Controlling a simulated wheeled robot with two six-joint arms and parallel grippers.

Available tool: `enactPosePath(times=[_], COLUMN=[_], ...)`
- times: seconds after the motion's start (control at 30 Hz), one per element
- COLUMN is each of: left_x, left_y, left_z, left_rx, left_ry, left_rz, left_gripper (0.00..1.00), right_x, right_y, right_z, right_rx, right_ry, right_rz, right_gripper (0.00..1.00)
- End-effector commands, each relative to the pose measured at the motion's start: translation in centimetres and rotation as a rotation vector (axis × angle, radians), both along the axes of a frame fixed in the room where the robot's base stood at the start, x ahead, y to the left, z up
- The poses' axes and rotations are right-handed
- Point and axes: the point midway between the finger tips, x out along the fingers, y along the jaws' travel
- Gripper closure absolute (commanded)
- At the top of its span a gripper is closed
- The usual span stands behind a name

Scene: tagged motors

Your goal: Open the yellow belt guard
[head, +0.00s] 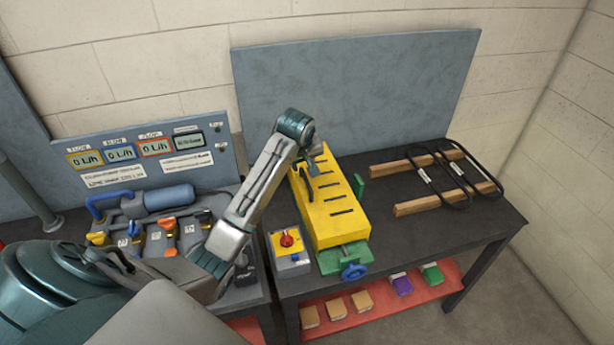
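The yellow belt guard (338,212) lies over a green machine base (340,258) on the dark bench. Its top has several dark slots, and it looks closed. A dark curved handle (303,184) shows at its left edge. My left arm reaches in from the left, and my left gripper (314,168) points down at the far left end of the guard, close to the handle. The fingers are small and partly hidden by the wrist, so I cannot tell whether they touch the guard or are open. My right gripper is not in view.
A box with a red knob (288,242) stands left of the guard, and a blue handwheel (354,271) is at its front. Black belts (457,178) lie on wooden bars (440,199) at right. A grey panel (360,95) stands behind. A red shelf (385,308) holds small boxes below.

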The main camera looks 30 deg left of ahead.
Motion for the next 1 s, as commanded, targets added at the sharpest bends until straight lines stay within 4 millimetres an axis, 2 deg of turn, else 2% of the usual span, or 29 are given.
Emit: enactPosePath(times=[0.5, 0.7, 1.0], left_x=[3.2, 3.8, 3.9], left_y=[1.4, 1.7, 1.7], left_z=[-7.8, -9.2, -9.4], left_rx=[0.001, 0.001, 0.002], left_ry=[0.005, 0.003, 0.001], left_rz=[-0.002, -0.003, -0.004], left_gripper=[0.67, 0.67, 0.67], right_x=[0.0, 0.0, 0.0], right_y=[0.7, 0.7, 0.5], right_z=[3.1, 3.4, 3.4], right_rx=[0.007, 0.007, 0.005], right_ry=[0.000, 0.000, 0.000], right_rz=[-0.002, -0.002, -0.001], right_gripper=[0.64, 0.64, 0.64])
